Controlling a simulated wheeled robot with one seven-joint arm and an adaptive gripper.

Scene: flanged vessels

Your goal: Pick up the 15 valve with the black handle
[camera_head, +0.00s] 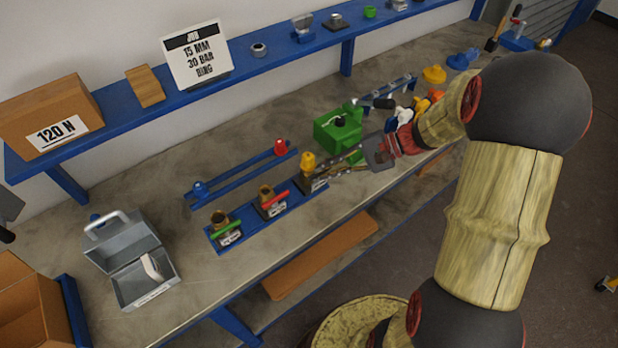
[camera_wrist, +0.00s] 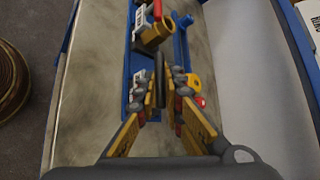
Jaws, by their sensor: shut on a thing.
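Valves stand in a row on a blue rack (camera_head: 244,238) on the bench. One has a green handle (camera_head: 228,230) and one has a red handle (camera_head: 276,202). The red-handled valve's brass body (camera_wrist: 157,36) shows near the top of the wrist view. The third valve (camera_head: 313,184), at the rack's right end, is partly hidden by my gripper. My gripper (camera_wrist: 166,76) is at this third valve, with its fingers closed around a narrow black handle (camera_wrist: 159,68). The valve's body is mostly hidden under the fingers, and its size label is unreadable.
A yellow cap (camera_head: 308,161) is close by my gripper, and a red cap (camera_head: 281,147) is on a blue rail behind. A green machine (camera_head: 338,131) stands just beyond. A grey open case (camera_head: 130,264) is at left. A sign (camera_head: 196,56) on the shelf reads 15 MM, 30 BAR.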

